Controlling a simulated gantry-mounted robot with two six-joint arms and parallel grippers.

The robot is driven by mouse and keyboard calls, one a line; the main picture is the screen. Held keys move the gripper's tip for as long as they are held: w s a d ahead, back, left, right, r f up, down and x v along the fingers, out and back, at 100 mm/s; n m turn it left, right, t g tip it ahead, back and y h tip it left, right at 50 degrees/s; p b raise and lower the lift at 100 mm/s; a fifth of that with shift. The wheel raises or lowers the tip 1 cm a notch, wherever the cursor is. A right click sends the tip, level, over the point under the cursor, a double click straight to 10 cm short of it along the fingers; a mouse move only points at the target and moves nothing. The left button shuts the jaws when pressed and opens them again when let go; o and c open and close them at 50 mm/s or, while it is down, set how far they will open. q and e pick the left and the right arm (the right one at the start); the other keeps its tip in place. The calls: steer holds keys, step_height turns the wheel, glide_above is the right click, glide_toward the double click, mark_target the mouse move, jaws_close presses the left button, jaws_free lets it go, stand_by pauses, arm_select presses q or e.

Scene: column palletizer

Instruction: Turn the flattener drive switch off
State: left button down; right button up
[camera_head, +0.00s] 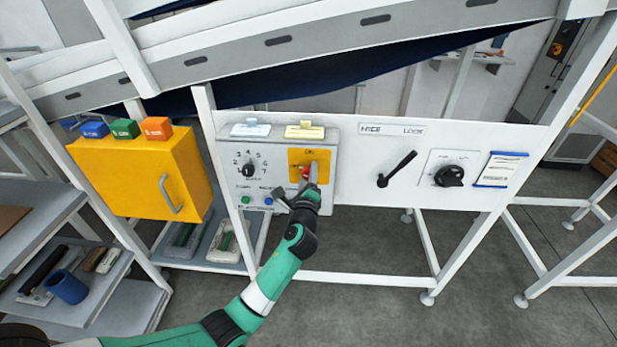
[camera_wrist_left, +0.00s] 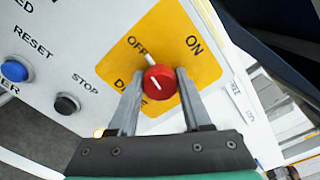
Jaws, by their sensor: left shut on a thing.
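The flattener drive switch is a red round knob (camera_head: 305,172) on a yellow plate (camera_head: 322,158) on the grey control panel. My left gripper (camera_head: 308,183) reaches up to it from below. In the left wrist view the red knob (camera_wrist_left: 159,82) sits between the two fingers of my left gripper (camera_wrist_left: 158,92), which is shut on it. The knob's white line tilts up and left, towards the OFF label (camera_wrist_left: 137,47); the ON label (camera_wrist_left: 194,45) is at the upper right. A lower label on the plate is partly hidden by the fingers and knob. My right gripper is not in view.
A numbered dial (camera_head: 249,170) is left of the switch. Blue (camera_wrist_left: 15,71) and black (camera_wrist_left: 67,104) buttons lie close by. A black lever (camera_head: 397,170) and black rotary knob (camera_head: 449,176) are further right. A yellow box (camera_head: 140,172) stands left.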

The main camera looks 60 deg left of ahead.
arm_select(q)
steer(key=shift+n, duration=0.9)
steer(key=shift+r+b, duration=0.1)
steer(key=shift+b, duration=0.2)
steer(key=shift+c, duration=1.7)
jaws_free()
steer(key=p+v, duration=0.2)
steer(key=v, duration=0.9)
steer(key=shift+d, duration=0.3)
steer(key=shift+s, duration=0.1)
